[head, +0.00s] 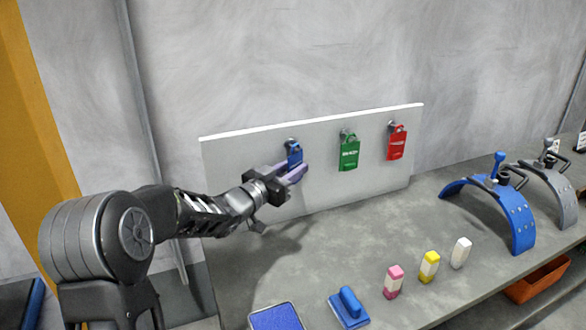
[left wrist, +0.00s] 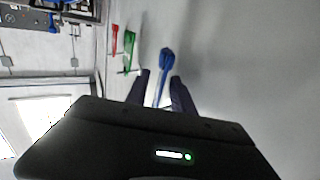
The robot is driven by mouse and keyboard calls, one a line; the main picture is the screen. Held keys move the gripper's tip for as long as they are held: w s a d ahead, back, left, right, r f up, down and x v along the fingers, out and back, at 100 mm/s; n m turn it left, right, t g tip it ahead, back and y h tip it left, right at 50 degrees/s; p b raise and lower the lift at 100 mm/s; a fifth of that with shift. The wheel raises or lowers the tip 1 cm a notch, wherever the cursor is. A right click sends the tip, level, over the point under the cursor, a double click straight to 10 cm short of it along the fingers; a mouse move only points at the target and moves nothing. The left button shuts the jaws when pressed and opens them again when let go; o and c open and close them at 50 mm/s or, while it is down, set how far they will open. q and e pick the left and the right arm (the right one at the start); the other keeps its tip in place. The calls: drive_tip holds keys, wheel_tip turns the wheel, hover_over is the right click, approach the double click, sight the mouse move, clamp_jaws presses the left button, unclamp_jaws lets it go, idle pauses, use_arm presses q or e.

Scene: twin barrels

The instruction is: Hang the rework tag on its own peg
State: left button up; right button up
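A blue tag (head: 294,154) is at the left peg of the white board, its lower part hidden by my left gripper (head: 299,171). In the left wrist view the blue tag (left wrist: 166,60) lies between my two fingers (left wrist: 160,76), with gaps showing on both sides, so the gripper looks open around it. Whether the tag's loop sits on the peg is too small to tell. A green tag (head: 349,153) hangs on the middle peg and a red tag (head: 397,144) on the right peg. The lettering is not readable, so I cannot tell which is the rework tag.
The white board (head: 250,180) stands at the back of a grey bench (head: 340,240). Pink, yellow and white blocks (head: 430,266), a blue-handled block (head: 348,308) and a blue pad (head: 275,318) lie in front. Blue and grey arches (head: 520,225) stand at the right.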

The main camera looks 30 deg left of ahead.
use_arm(q)
drive_tip(key=p+v, duration=0.1)
drive_tip(key=v, duration=0.6)
drive_tip(key=shift+s, duration=0.35)
drive_tip(key=shift+p, duration=0.3)
